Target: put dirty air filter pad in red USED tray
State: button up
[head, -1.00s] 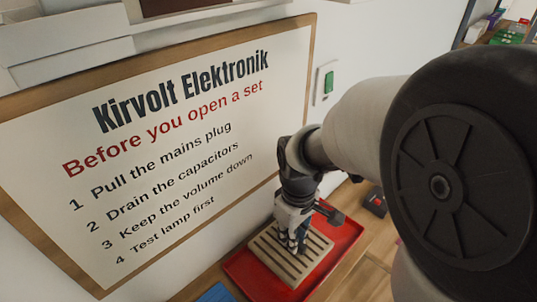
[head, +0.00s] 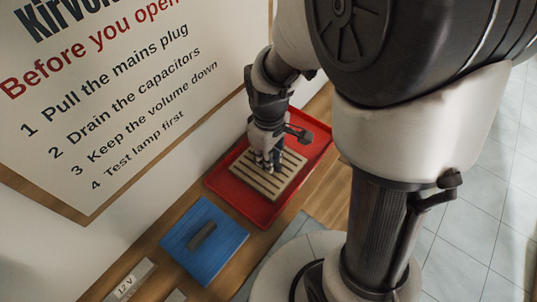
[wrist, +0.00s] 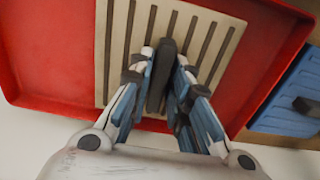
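The dirty air filter pad (head: 268,175) is a beige slatted square with a dark handle. It lies inside the red tray (head: 237,194); any lettering on the tray is not readable. The wrist view shows the pad (wrist: 213,50) and its upright dark handle. My gripper (head: 266,160) is over the middle of the pad, pointing down. In the wrist view my gripper (wrist: 165,65) has its fingers drawn in close on both sides of the handle and appears shut on it. The pad's underside is hidden.
A blue square pad (head: 185,238) with a dark handle lies on the wooden shelf just left of the red tray. A label reading 12 V (head: 127,286) is farther left. A wall sign (head: 110,100) stands close behind the tray. Tiled floor lies to the right.

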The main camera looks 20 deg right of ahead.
jog(key=shift+o, duration=1.4)
jog(key=shift+r, duration=0.1)
notch_tip(320, 180, up, 11)
jog(key=p, duration=0.2)
jog(key=s+d+r+m+t, duration=0.2)
jog(key=s+r+m+t, duration=0.2)
jog(key=s, duration=0.9)
notch_tip(320, 180, up, 5)
jog(key=m, duration=0.3)
jog(key=shift+s+d+f+t, duration=0.15)
jog(key=shift+d+t, duration=0.1)
jog(key=shift+t, duration=0.05)
